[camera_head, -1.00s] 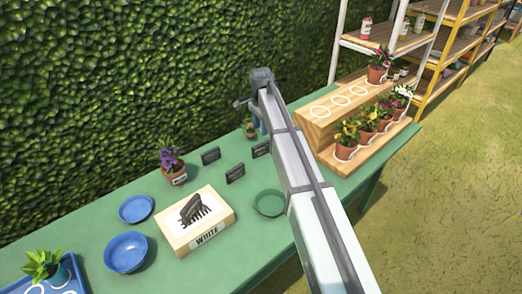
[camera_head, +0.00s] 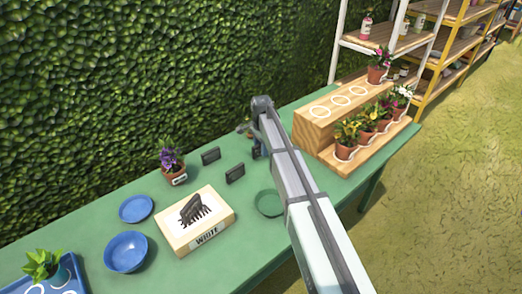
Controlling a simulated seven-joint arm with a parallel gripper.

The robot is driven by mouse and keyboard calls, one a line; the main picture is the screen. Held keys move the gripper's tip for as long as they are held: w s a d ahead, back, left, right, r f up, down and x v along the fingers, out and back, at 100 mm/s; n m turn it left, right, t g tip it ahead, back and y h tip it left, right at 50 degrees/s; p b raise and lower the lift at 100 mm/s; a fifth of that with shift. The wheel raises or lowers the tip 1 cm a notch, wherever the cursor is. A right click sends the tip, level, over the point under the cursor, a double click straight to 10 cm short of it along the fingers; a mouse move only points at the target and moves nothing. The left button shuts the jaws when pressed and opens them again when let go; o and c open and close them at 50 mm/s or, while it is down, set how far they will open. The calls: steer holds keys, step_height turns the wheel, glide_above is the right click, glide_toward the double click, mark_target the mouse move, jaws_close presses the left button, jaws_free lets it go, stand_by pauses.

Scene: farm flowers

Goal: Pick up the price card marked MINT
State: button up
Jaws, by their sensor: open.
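Two small dark price cards stand on the green table, one at the back (camera_head: 210,156) and one nearer the front (camera_head: 235,173). Their lettering is too small to read, so I cannot tell which is marked MINT. A third dark card that stood to their right is now hidden behind my gripper. My gripper (camera_head: 257,153) is open and points down low over the table at that spot, to the right of the two visible cards. Its fingertips are small and partly hidden by my arm, and I cannot tell whether they touch the third card.
A purple-flowered pot (camera_head: 174,172) stands behind. A wooden step stand (camera_head: 370,149) with potted flowers is at right.

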steer(key=shift+f, duration=0.35)
steer(key=shift+c, duration=0.5)
jaws_close()
